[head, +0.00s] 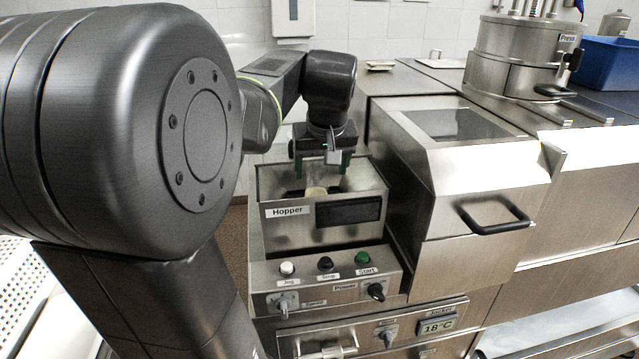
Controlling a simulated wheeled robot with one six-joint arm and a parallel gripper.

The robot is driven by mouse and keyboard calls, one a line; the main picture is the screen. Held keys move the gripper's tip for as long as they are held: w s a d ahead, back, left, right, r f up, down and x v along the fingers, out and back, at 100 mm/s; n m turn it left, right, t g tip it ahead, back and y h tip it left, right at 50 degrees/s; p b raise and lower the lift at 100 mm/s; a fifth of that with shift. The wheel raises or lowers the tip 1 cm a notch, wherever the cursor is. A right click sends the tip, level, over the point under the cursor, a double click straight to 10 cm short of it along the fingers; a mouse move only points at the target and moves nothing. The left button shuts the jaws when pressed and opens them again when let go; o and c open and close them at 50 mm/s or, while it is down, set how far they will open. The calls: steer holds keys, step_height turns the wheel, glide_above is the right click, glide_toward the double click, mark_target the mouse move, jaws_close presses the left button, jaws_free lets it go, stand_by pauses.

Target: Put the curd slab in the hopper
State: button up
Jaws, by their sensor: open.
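The hopper (279,231) is an open-topped steel box with a label and a dark window on its front. A small pale piece that looks like the curd slab (316,191) lies inside the hopper, partly hidden by its front wall. My gripper (324,172) hangs over the hopper's opening, pointing down, with its fingers apart. The fingertips are just above or inside the rim, and the pale piece is below them. The fingers appear clear of the piece, but the small view makes the exact gap hard to tell.
Below the hopper is a panel with buttons (325,264) and knobs. A steel housing with a black handle (496,222) stands close on the right. A press (528,52) and a blue bin (607,62) are at the back right.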

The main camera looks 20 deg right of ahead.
mark_target(317, 194)
steer(key=v, duration=0.2)
steer(key=shift+s+r, duration=0.15)
steer(key=shift+r, duration=0.15)
steer(key=shift+f, duration=0.15)
steer(key=p+x, duration=0.1)
steer(key=x, duration=1.1)
steer(key=shift+w+r+b, duration=0.25)
steer(key=shift+r+b, duration=0.05)
steer(key=shift+r, duration=0.35)
steer(key=shift+s+r+t, duration=0.25)
steer(key=shift+s+t, duration=0.05)
steer(key=shift+s, duration=0.05)
steer(key=shift+w, duration=0.1)
